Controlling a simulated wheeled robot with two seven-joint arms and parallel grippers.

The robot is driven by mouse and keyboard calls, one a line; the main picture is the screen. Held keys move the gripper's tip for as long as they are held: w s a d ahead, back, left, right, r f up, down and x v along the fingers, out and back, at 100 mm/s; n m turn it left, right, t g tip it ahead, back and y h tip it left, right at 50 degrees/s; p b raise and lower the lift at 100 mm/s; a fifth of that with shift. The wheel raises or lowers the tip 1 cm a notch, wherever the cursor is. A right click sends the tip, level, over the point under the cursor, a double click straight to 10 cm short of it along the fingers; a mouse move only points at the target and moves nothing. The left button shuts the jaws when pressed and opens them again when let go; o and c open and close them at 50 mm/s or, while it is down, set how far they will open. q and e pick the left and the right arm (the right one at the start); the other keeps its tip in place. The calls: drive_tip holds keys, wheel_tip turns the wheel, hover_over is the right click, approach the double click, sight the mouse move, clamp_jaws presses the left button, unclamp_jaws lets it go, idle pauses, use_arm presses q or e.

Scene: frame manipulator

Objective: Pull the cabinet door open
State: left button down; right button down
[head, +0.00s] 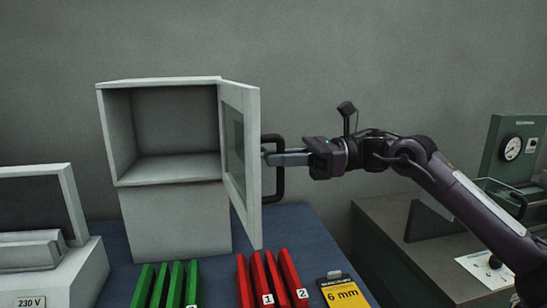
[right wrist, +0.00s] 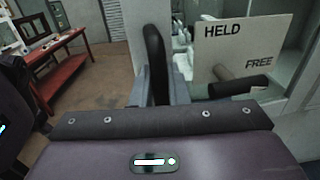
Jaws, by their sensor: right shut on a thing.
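The light grey cabinet (head: 110,130) stands on a matching block, and its inside is empty. Its door (head: 251,130), with a dark window, is hinged at the right and stands wide open, swung toward me. A black bar handle (head: 278,192) sticks out to the right from the door's outer face. My right gripper (head: 268,158) reaches in from the right and is shut on this handle. In the right wrist view the handle (right wrist: 154,60) rises between the fingers (right wrist: 158,88). My left gripper is not in view.
Green bars (head: 160,285) and red numbered bars (head: 257,280) lie on the blue tabletop (head: 305,235) below the door, beside a yellow "6 mm" card (head: 343,292). A grey device (head: 50,265) stands at left. A "HELD/FREE" plate (right wrist: 240,45) shows in the right wrist view.

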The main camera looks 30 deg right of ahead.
drive_tip(key=shift+d, duration=0.55)
drive_tip(key=c, duration=1.5)
unclamp_jaws()
drive_tip(key=shift+a, duration=0.1)
drive_tip(key=v, duration=0.7)
drive_tip(key=shift+s+d, duration=0.15)
drive_tip(key=shift+d, duration=0.25)
